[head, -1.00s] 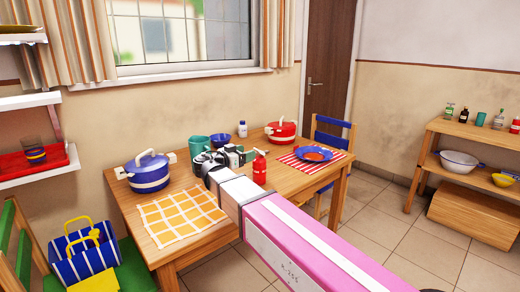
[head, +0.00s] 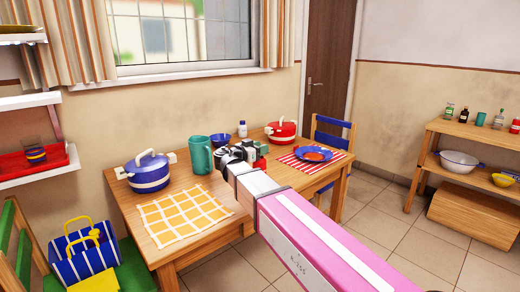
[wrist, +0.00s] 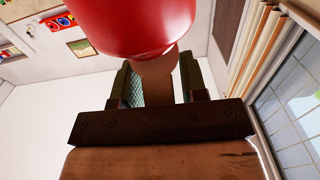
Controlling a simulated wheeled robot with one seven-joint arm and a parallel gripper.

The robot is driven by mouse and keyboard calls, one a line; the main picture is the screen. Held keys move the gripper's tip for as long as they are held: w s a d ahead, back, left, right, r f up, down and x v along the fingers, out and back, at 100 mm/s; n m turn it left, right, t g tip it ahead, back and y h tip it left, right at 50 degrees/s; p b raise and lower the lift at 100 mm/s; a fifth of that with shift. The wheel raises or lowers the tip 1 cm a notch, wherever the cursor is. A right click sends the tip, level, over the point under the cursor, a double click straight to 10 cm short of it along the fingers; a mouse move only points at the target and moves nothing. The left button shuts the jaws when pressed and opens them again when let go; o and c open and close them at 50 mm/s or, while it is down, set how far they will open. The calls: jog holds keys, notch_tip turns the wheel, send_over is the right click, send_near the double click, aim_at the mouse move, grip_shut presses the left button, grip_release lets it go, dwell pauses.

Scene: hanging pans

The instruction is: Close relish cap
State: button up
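The red relish bottle is mostly hidden behind my gripper (head: 245,152) in the head view. Only small bits of red (head: 262,149) show beside it on the table. In the wrist view a large red rounded body (wrist: 135,25), likely the bottle, fills the top, close beyond the fingers. My gripper's two fingers (wrist: 158,82) stand apart there, with a tan rounded shape between them that I cannot identify. I cannot tell whether the fingers touch the bottle. The cap cannot be made out in either view.
On the wooden table (head: 205,247) stand a blue striped pot (head: 150,174), a green cup (head: 200,156), a blue cup (head: 220,140), a white bottle (head: 242,129), a red pot (head: 281,132) and a blue plate (head: 313,154). A yellow checked cloth (head: 181,214) lies flat at front left.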

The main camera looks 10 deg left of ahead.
jog(key=shift+c, duration=1.2)
jog(key=shift+s+a+f+t+h, duration=0.25)
jog(key=shift+s+t+h, duration=0.05)
jog(key=shift+t+h, duration=0.45)
jog(key=shift+s+a+f+t+h, duration=0.25)
jog(key=shift+t+h, duration=0.4)
jog(key=shift+t, duration=0.2)
jog(key=o, duration=0.9)
jog(key=shift+r, duration=0.1)
jog(key=shift+s, duration=0.1)
jog(key=shift+s+a+f, duration=0.2)
jog(key=shift+a, duration=0.05)
jog(key=s+a, duration=0.6)
jog(key=s, duration=0.1)
jog(key=s+a, duration=0.3)
jog(key=shift+s+a+f, duration=0.1)
jog(key=shift+s+f, duration=0.2)
jog(key=shift+f, duration=0.1)
